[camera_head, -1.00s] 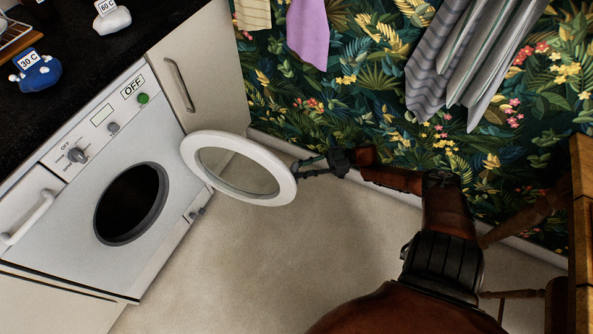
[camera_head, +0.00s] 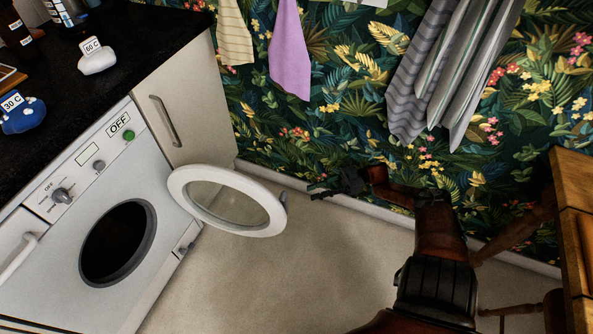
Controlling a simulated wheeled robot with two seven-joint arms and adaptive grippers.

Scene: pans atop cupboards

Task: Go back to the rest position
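My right gripper (camera_head: 328,187) is in the camera_head view, right of the open washing machine door (camera_head: 230,202) and apart from it, in front of the patterned wall. It is small and dark against the leaves, so I cannot tell whether its fingers are open or shut. No object shows in it. My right arm (camera_head: 436,235) reaches in from the bottom right. My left gripper is not in view.
The washing machine (camera_head: 160,190) stands at left with an open, dark drum (camera_head: 117,243). A black worktop (camera_head: 140,42) above it holds labelled items, including a blue one (camera_head: 22,115). Cloths hang on the wall. Wooden furniture (camera_head: 575,215) stands at right. Floor between is clear.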

